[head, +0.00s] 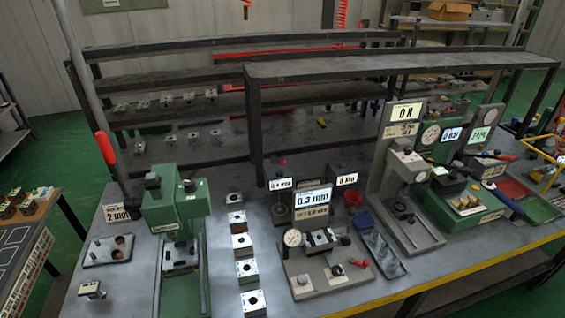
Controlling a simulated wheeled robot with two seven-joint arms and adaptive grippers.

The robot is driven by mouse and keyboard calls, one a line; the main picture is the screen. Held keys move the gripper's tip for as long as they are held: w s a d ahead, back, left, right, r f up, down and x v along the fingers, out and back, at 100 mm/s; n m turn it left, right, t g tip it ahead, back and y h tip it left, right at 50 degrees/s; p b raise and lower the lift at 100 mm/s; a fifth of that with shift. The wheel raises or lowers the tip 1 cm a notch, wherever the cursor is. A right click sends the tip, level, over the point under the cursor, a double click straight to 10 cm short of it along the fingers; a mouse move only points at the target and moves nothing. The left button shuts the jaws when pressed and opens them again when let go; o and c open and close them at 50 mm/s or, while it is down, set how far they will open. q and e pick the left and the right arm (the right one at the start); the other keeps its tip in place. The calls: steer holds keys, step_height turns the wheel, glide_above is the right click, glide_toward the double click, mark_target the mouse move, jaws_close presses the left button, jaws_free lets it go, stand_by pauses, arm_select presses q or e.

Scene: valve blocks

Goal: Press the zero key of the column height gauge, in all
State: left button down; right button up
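No thing in the head view shows clearly as the column height gauge, and I cannot make out a zero key. Candidates with millimetre displays stand mid-bench: a fixture with a large display (312,198) reading about 0.3 mm and a round dial (292,237), and a smaller display (281,184) just behind it. A tall grey column stand (384,165) to their right carries a display (406,111) reading 0 N. Neither of my grippers is in view.
A green press (177,205) with a red-handled lever (105,148) stands at the left. Several valve blocks (246,270) form a row beside it. A grey tray with pegs (382,252) and a green fixture (455,208) lie right. Shelving (330,68) rises behind. Bare bench shows at front left.

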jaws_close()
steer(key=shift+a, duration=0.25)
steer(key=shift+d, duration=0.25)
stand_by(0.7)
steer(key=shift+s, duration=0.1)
